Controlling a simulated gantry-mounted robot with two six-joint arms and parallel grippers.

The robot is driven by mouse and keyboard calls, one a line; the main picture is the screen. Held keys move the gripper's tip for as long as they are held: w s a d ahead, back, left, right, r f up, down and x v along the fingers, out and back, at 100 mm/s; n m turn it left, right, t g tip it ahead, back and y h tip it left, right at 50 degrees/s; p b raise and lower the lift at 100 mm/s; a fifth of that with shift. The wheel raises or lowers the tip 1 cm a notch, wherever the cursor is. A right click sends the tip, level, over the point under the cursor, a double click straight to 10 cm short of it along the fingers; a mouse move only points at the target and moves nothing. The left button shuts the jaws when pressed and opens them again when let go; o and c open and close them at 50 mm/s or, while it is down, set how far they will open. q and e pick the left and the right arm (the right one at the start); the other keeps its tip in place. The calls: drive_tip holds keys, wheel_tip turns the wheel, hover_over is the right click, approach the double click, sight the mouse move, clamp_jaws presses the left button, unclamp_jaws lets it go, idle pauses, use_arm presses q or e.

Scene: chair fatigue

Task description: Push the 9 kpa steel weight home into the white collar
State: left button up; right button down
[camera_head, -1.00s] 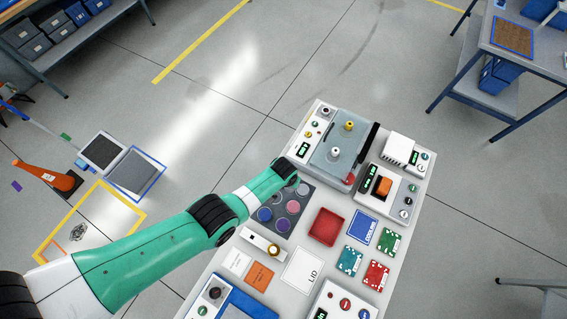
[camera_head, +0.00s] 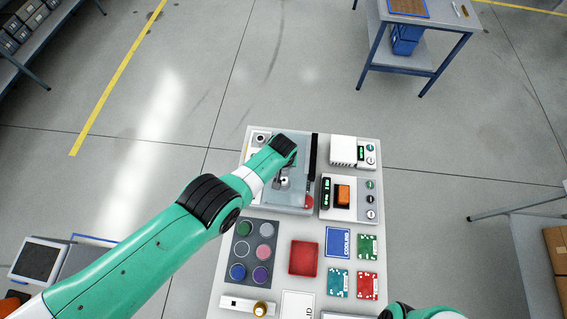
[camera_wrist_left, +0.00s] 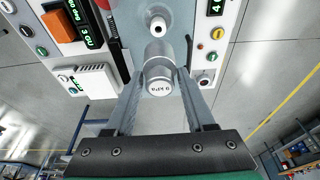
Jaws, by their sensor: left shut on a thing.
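The steel weight (camera_wrist_left: 160,88), a bright cylinder marked 9 kPa on its end face, stands between the fingers of my left gripper (camera_wrist_left: 162,78) in the left wrist view. The fingers are shut on it. A pale fitting with a dark centre (camera_wrist_left: 156,22) sits just beyond the weight on the grey plate; I cannot tell whether it is the white collar. The weight's lower end is hidden, so its seating cannot be seen. In the head view my left wrist covers much of the plate (camera_head: 300,196).
A red knob (camera_head: 308,202) and a black bar (camera_head: 313,157) flank the plate. A unit with an orange block (camera_head: 343,194) and a white box (camera_head: 344,150) stand to the right. A red tray (camera_head: 303,258) and coloured cards lie in front.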

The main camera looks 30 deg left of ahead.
sight(284, 170)
use_arm(q)
drive_tip(key=shift+r, duration=0.1)
drive_tip(key=b+x, duration=0.3)
drive_tip(key=b, duration=0.1)
drive_tip(key=s+b+x, duration=0.1)
drive_tip(key=x, duration=0.1)
drive_tip(key=shift+d+f+b, duration=0.2)
drive_tip(key=shift+f+b, duration=0.2)
drive_tip(key=shift+f, duration=0.05)
drive_tip(key=shift+s+b+x, duration=0.2)
drive_tip(key=shift+b+x, duration=0.7)
drive_tip(key=shift+s+b+x, duration=0.2)
drive_tip(key=shift+b+x, duration=0.65)
drive_tip(key=shift+b, duration=0.05)
idle(1.0)
drive_tip(key=o, duration=1.2)
drive_tip(key=shift+w+d, duration=0.1)
drive_tip(key=shift+d, duration=0.05)
drive_tip(key=shift+c, duration=0.2)
drive_tip(key=shift+o, duration=0.9)
drive_tip(key=shift+f, duration=0.1)
